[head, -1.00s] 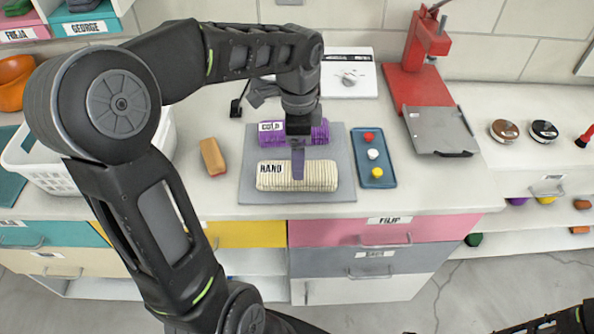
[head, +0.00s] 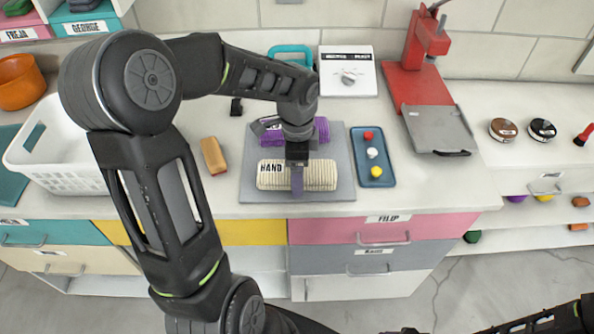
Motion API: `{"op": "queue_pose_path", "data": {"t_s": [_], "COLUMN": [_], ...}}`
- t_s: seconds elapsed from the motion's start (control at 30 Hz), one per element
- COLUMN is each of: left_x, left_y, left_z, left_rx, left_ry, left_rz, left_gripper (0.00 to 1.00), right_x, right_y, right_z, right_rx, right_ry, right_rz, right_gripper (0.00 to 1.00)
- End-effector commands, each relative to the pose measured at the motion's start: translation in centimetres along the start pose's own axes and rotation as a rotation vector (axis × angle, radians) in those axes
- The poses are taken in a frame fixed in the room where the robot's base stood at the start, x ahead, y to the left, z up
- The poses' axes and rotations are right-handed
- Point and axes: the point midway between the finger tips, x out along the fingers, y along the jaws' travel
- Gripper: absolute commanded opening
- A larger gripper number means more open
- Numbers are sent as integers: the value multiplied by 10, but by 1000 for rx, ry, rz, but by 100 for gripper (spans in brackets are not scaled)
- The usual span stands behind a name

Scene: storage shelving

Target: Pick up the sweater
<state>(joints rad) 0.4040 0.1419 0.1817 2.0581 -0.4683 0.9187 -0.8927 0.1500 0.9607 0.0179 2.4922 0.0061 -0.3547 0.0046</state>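A cream, ribbed, rolled or folded knit (head: 321,175), which looks like a sweater, lies on a grey board with a tag reading HAND. A similar purple knit (head: 322,129) lies behind it, partly hidden by my arm. One finger shows in front of the cream knit. I cannot tell whether it touches the knit or how wide the fingers are. My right gripper is outside the picture; only part of my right arm shows at the lower right.
The grey board (head: 255,193) rests on a white counter. A blue tray (head: 376,181) with red, white and yellow buttons stands close on its right. A brown block (head: 213,156) and a white basket (head: 70,182) are to the left. A red press (head: 412,75) stands at the back right.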

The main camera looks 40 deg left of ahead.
Motion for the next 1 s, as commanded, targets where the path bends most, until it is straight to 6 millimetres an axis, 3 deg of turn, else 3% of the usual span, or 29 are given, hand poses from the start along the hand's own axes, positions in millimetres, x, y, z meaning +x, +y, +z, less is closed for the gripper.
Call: {"op": "queue_pose_path", "data": {"t_s": [0.67, 1.0], "left_x": [6, 6], "left_y": [0, 0], "left_z": [0, 0], "left_rx": [-1, -1], "left_ry": [1, 1], "left_rz": [-1, -1], "left_gripper": [85, 58], "right_x": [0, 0], "right_y": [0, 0], "right_z": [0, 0], "right_rx": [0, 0], "right_ry": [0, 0], "right_rz": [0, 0], "right_gripper": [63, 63]}}
